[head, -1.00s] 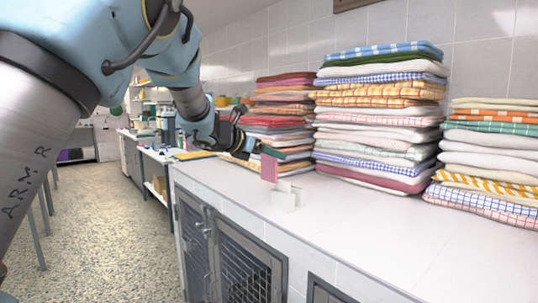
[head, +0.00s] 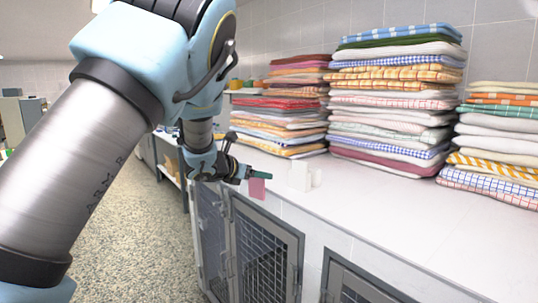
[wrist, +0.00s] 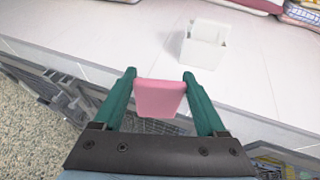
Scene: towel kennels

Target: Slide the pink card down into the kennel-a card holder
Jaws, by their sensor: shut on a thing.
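The pink card (wrist: 160,97) is held between the green fingers of my gripper (wrist: 160,82) in the wrist view. In the head view the card (head: 257,187) hangs below my gripper (head: 260,174), in front of the counter's front edge. A white card holder (head: 302,176) stands upright on the counter, to the right of the card. In the wrist view the holder (wrist: 204,44) is ahead and to the right, apart from the card, with its open top showing. I cannot read a kennel label on it.
Several tall stacks of folded towels (head: 392,100) line the back of the white counter (head: 420,215). Kennel doors with wire mesh (head: 265,255) are below the counter edge. The counter right of the holder is clear.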

